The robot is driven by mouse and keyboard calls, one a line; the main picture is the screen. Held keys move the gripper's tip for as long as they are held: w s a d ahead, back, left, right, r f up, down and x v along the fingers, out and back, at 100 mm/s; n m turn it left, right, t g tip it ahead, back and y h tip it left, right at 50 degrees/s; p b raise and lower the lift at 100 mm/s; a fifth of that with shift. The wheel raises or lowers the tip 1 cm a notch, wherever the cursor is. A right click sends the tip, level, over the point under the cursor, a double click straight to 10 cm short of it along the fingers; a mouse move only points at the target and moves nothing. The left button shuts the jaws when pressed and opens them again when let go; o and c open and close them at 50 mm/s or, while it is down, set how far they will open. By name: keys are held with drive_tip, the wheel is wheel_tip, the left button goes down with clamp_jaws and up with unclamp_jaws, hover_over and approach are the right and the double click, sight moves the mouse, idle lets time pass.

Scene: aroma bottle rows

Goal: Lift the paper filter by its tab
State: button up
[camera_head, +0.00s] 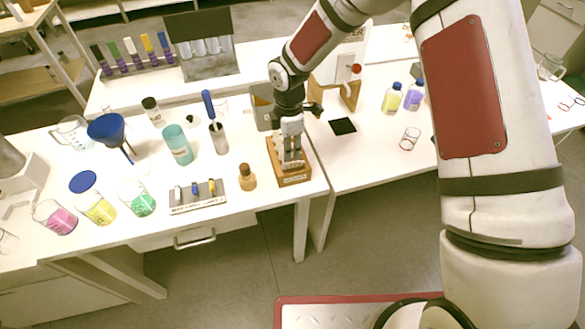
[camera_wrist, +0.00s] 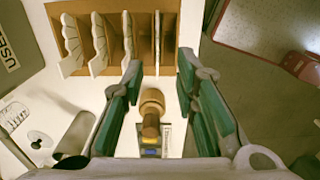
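Several white paper filters stand in a wooden rack, seen at the top of the wrist view. Scalloped ones (camera_wrist: 100,42) are at the left and centre, and a thin upright one (camera_wrist: 157,40) is at the right. My gripper (camera_wrist: 160,64) is open, with green-padded fingers either side of the thin filter's line in the picture. Nothing shows between the fingertips. I cannot make out a tab or tell the height gap. In the head view my gripper (camera_head: 291,147) is over the wooden rack (camera_head: 293,179) and hides much of its contents.
A grey bin (camera_head: 261,107) stands behind. Beakers and a blue funnel (camera_head: 106,128) are farther left. The table edge is just right of the rack.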

sight(293, 167)
drive_tip(key=shift+w+f+p, duration=0.1)
drive_tip(key=shift+f+p, duration=0.6)
drive_tip(key=shift+f, duration=1.95)
clamp_jaws()
